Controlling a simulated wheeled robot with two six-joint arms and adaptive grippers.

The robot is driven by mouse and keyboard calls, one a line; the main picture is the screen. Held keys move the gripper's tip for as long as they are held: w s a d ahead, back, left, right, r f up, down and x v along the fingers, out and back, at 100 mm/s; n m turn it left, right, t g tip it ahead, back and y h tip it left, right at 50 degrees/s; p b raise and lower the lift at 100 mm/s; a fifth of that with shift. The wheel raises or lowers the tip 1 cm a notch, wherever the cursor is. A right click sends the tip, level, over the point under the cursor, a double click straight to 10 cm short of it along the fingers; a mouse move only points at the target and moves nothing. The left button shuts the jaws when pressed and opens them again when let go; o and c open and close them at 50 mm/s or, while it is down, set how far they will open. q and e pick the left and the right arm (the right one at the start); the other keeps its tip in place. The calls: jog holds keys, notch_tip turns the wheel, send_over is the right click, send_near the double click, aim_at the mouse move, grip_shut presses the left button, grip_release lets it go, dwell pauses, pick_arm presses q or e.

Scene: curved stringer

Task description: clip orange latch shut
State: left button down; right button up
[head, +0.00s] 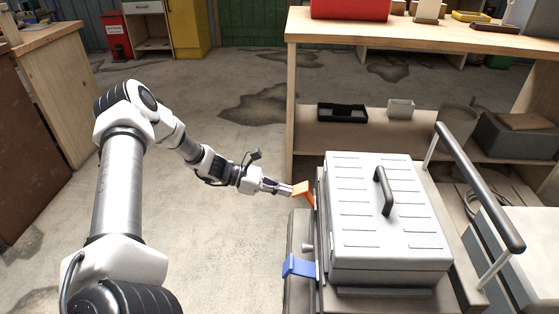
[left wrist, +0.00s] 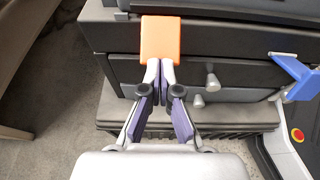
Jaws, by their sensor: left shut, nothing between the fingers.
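The orange latch (head: 304,193) is on the left side of the grey toolbox unit, near its far end. In the head view it sticks out at a slant from the side. In the left wrist view the orange latch (left wrist: 161,40) is a flat plate straight ahead of the fingertips. My left gripper (head: 289,190) is shut and empty, its tips at or very near the latch; I cannot tell whether they touch. The closed fingers also show in the left wrist view (left wrist: 160,68). My right gripper is not in view.
A blue latch (head: 300,266) sticks out nearer on the same side. A grey lidded case (head: 375,215) with a dark handle tops the unit. Drawers with round knobs (left wrist: 212,80) lie below the latches. A dark push bar (head: 480,188) is at right. The floor at left is clear.

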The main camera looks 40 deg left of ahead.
aim_at(299, 189)
pick_arm(q)
jog(key=r+y+p, duration=0.1)
jog(key=p, duration=0.1)
jog(key=d+r+g+p, duration=0.1)
jog(key=p, duration=0.1)
jog(key=w+r+g+y+p, duration=0.1)
jog(key=shift+w+d+r+y+p, duration=0.1)
jog(key=shift+d+r+y+p, duration=0.2)
jog(key=shift+p, duration=0.1)
jog(key=shift+f, duration=0.35)
jog(key=shift+w+f, duration=0.1)
jog(key=shift+f, duration=0.05)
jog(key=shift+r+p, duration=0.6)
jog(key=shift+r, duration=0.3)
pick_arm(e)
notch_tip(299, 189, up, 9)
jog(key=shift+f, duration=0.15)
